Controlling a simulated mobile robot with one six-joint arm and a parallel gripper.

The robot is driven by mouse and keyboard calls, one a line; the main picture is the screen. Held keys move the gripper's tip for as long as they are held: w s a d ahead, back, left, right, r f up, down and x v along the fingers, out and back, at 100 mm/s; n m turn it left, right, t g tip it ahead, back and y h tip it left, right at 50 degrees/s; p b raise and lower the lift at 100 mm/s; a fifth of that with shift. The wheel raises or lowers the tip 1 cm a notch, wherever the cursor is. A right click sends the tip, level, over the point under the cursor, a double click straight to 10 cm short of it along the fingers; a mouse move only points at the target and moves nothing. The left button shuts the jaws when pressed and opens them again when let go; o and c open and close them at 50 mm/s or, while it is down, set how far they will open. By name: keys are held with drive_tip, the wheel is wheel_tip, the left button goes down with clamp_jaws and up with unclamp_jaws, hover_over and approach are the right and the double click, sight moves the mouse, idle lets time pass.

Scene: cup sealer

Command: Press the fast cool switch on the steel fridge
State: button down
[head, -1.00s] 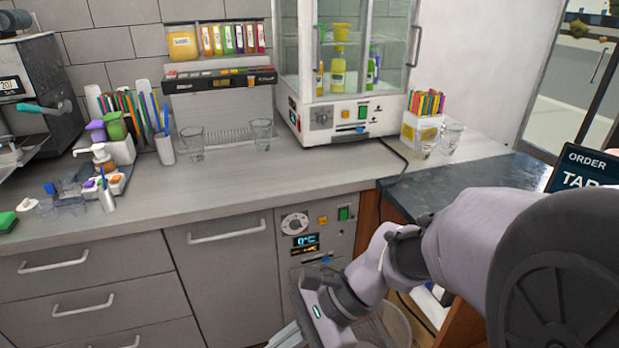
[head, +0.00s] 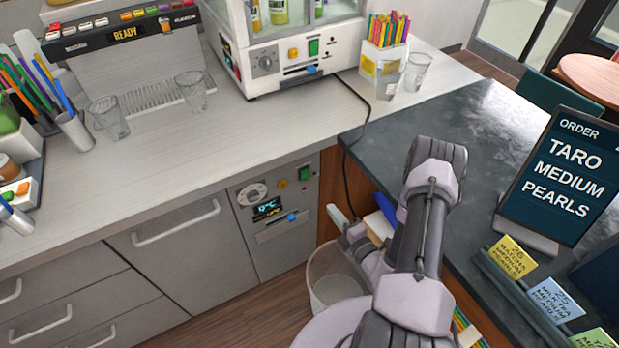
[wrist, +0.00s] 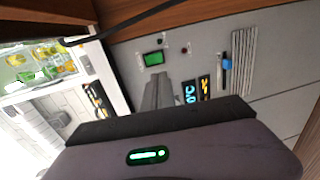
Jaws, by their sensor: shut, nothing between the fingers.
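The steel fridge (head: 285,250) is set under the counter. Its control panel has a round dial (head: 252,194), an orange button (head: 282,184), a green switch (head: 304,173), a lit display (head: 267,208) and a blue slider (head: 291,216). No label is readable, so I cannot tell which is fast cool. My gripper (head: 337,215) is shut and empty, just right of the panel. In the wrist view my gripper (wrist: 158,90) points at the panel, below the green switch (wrist: 153,58) in the picture and left of the display (wrist: 197,92) and blue slider (wrist: 226,64). Contact is not visible; the dial is hidden there.
A clear bin (head: 332,285) stands on the floor under my arm. A black cable (head: 349,150) hangs beside the panel. The counter edge overhangs above. A glass display cabinet (head: 290,70) with similar controls stands on the counter. An order sign (head: 563,180) is at the right.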

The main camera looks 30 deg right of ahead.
sight(306, 178)
drive_tip(key=shift+a, duration=0.1)
drive_tip(key=w+b, duration=0.1)
drive_tip(key=w, duration=0.3)
drive_tip(key=w+f+b, duration=0.1)
drive_tip(key=w, duration=0.4)
drive_tip(key=w+b, duration=0.2)
drive_tip(key=w, duration=0.3)
drive_tip(key=shift+a+f, duration=0.25)
drive_tip(key=shift+f, duration=0.05)
